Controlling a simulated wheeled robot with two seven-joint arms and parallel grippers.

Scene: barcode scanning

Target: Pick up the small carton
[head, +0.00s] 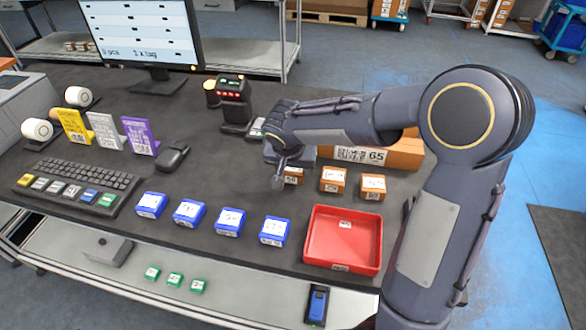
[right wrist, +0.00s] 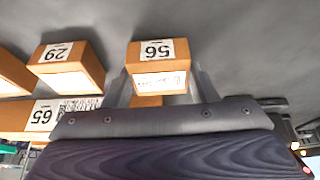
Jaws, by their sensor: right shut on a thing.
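A small orange carton (head: 293,176) with a white number label sits at the left end of a short row on the dark table. My right gripper (head: 283,172) is at this carton and partly hides it. In the right wrist view the carton (right wrist: 158,66) is between the two fingers (right wrist: 160,90), which are shut on it. I cannot tell whether it is clear of the table. Two more small orange cartons, a middle one (head: 332,180) and a right one (head: 372,187), stand to its right. My left gripper is not in view.
A long orange carton (head: 400,155) lies behind the row, partly hidden by my right arm. A red tray (head: 316,245) is in front, with several blue boxes (head: 229,222) to its left. A scanner stand (head: 234,105), mouse (head: 173,156) and keyboard (head: 82,181) are farther left.

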